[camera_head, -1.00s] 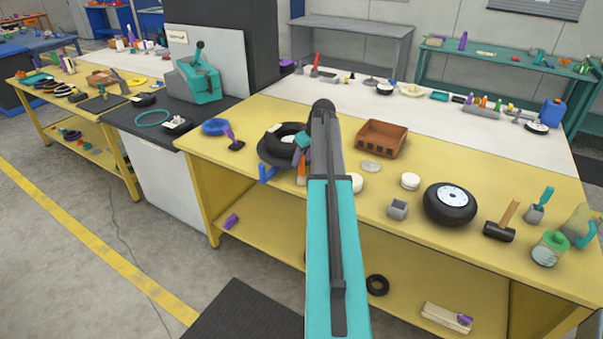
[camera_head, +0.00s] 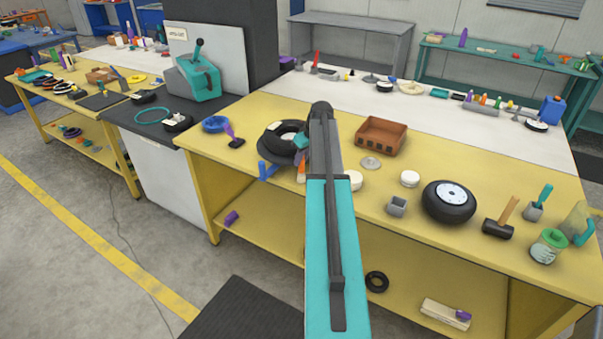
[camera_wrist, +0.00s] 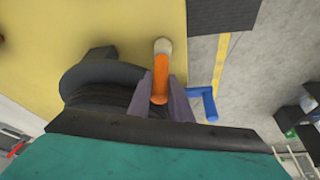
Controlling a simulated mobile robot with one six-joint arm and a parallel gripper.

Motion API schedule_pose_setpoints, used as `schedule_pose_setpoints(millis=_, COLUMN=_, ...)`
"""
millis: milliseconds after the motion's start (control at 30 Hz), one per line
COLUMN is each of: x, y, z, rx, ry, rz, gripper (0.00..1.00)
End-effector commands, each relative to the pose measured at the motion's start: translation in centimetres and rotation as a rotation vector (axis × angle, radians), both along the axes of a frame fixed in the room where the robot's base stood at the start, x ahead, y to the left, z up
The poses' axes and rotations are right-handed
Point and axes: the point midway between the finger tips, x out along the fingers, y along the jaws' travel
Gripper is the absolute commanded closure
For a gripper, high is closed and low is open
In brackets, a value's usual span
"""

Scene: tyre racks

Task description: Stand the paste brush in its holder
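The paste brush, with an orange handle (camera_wrist: 160,78) and a pale tip, is between the fingers of my gripper (camera_wrist: 158,92) in the wrist view. Both fingers lie against the handle. In the head view, a bit of the orange brush (camera_head: 301,172) shows beside my arm, by the black tyre; my arm hides most of the gripper. A small grey open cup (camera_head: 397,207), which looks like the holder, stands on the yellow bench right of my arm and appears empty.
A black tyre (camera_head: 284,137) and a blue angled piece (camera_head: 266,170) are close to my gripper. A brown crate (camera_head: 381,137), white tubs, a black wheel (camera_head: 449,202) and a mallet (camera_head: 498,228) stand to the right. A teal-handled tool sits in another grey cup (camera_head: 533,211).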

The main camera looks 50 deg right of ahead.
Motion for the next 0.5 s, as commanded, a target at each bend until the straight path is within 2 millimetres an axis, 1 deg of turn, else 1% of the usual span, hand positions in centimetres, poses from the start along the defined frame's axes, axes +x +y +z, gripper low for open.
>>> schedule_pose_setpoints(millis=33, x=0.01, y=0.01, z=0.00, rx=0.000, ry=0.000, rz=0.000, gripper=0.97)
schedule_pose_setpoints(millis=67, x=0.01, y=0.01, z=0.00, rx=0.000, ry=0.000, rz=0.000, gripper=1.00)
schedule_pose_setpoints(millis=500, x=0.04, y=0.02, z=0.16, rx=0.000, ry=-0.001, rz=0.001, gripper=1.00)
